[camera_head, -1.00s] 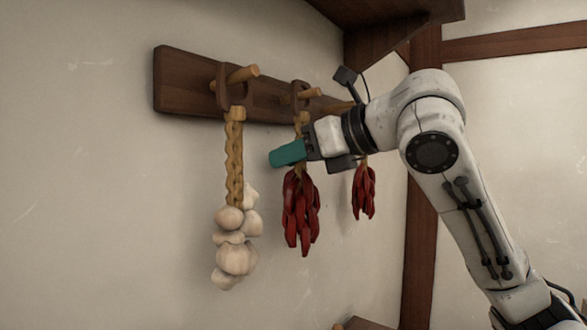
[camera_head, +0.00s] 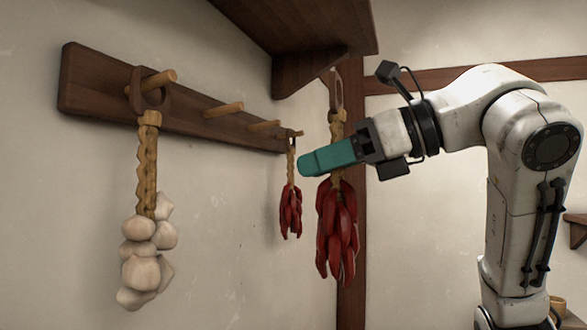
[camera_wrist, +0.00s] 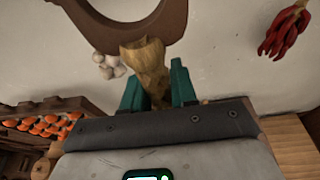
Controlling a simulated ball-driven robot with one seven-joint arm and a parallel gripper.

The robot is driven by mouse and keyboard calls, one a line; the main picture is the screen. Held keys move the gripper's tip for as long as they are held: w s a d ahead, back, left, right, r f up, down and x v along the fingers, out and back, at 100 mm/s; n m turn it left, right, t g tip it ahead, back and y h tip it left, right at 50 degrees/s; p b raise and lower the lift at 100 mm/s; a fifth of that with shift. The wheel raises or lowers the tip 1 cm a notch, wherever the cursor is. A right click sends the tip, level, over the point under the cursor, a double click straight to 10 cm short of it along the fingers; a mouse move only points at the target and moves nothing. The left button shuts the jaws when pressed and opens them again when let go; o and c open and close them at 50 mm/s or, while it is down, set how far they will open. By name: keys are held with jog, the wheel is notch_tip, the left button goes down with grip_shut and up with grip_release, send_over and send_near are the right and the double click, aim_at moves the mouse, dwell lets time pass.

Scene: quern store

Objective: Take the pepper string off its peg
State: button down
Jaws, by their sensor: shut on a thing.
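The pepper string (camera_head: 336,225) is a bunch of dark red peppers under a tan braid with a wooden hanging loop (camera_head: 336,92) on top. My gripper (camera_head: 322,158) has its teal fingers shut on the braid. The string hangs upright, clear of the peg rack (camera_head: 95,85), with no peg through its loop. In the wrist view the braid (camera_wrist: 147,62) stands between my fingers (camera_wrist: 158,88), and part of the loop (camera_wrist: 115,24) shows beyond. Two middle pegs, one (camera_head: 224,109) and the other (camera_head: 264,126), are bare.
A garlic string (camera_head: 146,240) hangs on the left peg (camera_head: 160,80). A smaller-looking pepper string (camera_head: 290,210) hangs at the rack's right end. A dark shelf (camera_head: 300,35) juts out above. A crate (camera_wrist: 50,103) with orange things shows in the wrist view.

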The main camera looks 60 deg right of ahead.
jog(key=shift+s+r, duration=0.15)
jog(key=shift+s, duration=0.15)
jog(key=shift+r+p, duration=0.35)
jog(key=shift+r, duration=0.1)
jog(key=shift+f+v, duration=0.2)
jog(key=shift+v, duration=0.7)
jog(key=shift+f+v, duration=0.2)
jog(key=shift+v, duration=0.65)
jog(key=shift+f+v, duration=0.2)
jog(key=shift+v, duration=0.7)
jog(key=shift+s+d, duration=0.1)
jog(key=shift+s, duration=0.1)
jog(key=s+d, duration=0.1)
jog(key=s, duration=0.5)
